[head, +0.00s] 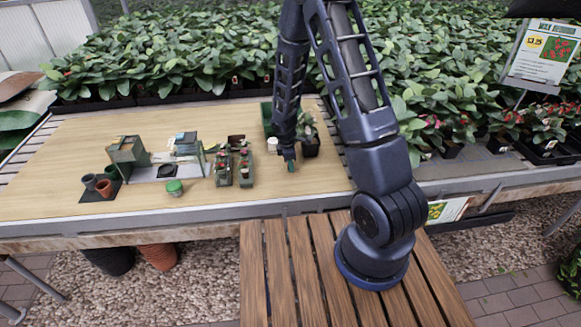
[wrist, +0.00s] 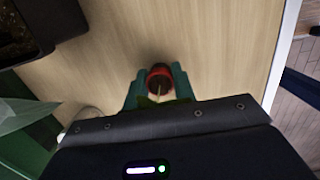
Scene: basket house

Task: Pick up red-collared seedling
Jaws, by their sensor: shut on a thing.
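The red-collared seedling (wrist: 160,77) shows in the wrist view as a red ring around a dark centre, with a pale stem and a bit of green leaf near it. My gripper (wrist: 158,88) has teal fingers on both sides of the red collar and is shut on it. In the head view my gripper (head: 290,165) points down over the right part of the wooden table (head: 120,205). The seedling cannot be made out there. Its lower part is hidden in the wrist view.
Two narrow green trays (head: 223,177) (head: 246,177) hold small plants left of my gripper. A white pot (head: 272,144), a green crate (head: 267,112) and a dark potted plant (head: 311,148) stand close by. A green-lidded jar (head: 174,187) sits further left. The table's front strip is clear.

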